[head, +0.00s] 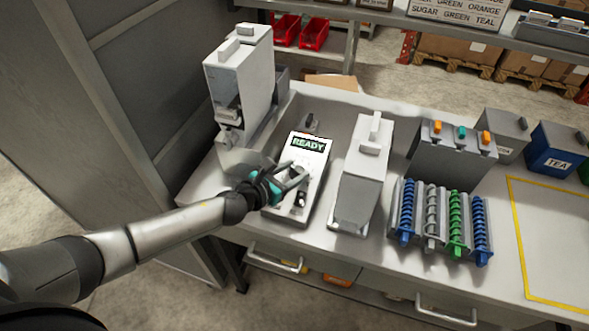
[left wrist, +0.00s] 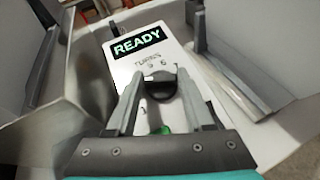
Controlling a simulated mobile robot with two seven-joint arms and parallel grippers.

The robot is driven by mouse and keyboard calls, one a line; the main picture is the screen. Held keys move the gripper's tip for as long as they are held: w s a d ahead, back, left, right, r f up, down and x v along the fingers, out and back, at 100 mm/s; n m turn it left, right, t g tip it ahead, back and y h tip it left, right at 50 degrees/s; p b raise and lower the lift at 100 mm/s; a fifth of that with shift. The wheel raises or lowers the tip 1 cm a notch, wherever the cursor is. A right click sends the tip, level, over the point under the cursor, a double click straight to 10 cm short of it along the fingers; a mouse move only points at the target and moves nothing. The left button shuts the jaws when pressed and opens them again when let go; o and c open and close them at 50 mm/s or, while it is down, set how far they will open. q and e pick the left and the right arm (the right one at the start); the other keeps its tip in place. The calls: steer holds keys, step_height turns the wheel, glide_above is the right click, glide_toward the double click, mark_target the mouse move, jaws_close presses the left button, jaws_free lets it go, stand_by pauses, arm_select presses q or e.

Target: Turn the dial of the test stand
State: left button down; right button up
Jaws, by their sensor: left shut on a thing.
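The test stand (head: 309,165) is a white, sloped box on the table with a dark display reading READY; it also shows in the left wrist view (left wrist: 176,58). Its black dial (left wrist: 161,91) sits below the printed word TURNS. My left gripper (head: 298,179) reaches in from the left over the stand's lower half. In the left wrist view its two fingers (left wrist: 160,95) are on either side of the dial, shut on it. A green spot (left wrist: 160,130) shows below the dial, partly hidden by the gripper. My right gripper is not in view.
A tall grey-white dispenser (head: 240,85) stands close to the left of the stand, and a shorter one (head: 363,175) to its right. Farther right are several coloured spirals (head: 455,222), a blue TEA bin (head: 556,150) and a yellow-outlined clear area (head: 555,240).

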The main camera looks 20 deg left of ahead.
arm_select(q)
steer(key=shift+w+a+f+m+g+h+b, duration=0.1)
steer(key=shift+a+m+g+h+b, duration=0.1)
steer(key=shift+m+h+b, duration=0.25)
steer(key=shift+w+a+m+g+h+b, duration=0.1)
steer(key=shift+m+g+h+b, duration=0.2)
steer(key=shift+m, duration=0.35)
steer(key=m+g+h+b, duration=0.2)
steer(key=m+h+b, duration=0.1)
steer(key=m+b, duration=0.1)
steer(key=shift+w+g+b, duration=0.1)
steer(key=shift+g+b, duration=0.2)
steer(key=shift+m+g+h+b, duration=0.55)
steer(key=shift+m+g+b, duration=0.4)
steer(key=shift+b, duration=0.4)
steer(key=shift+r, duration=0.2)
steer(key=shift+c, duration=1.4)
jaws_free()
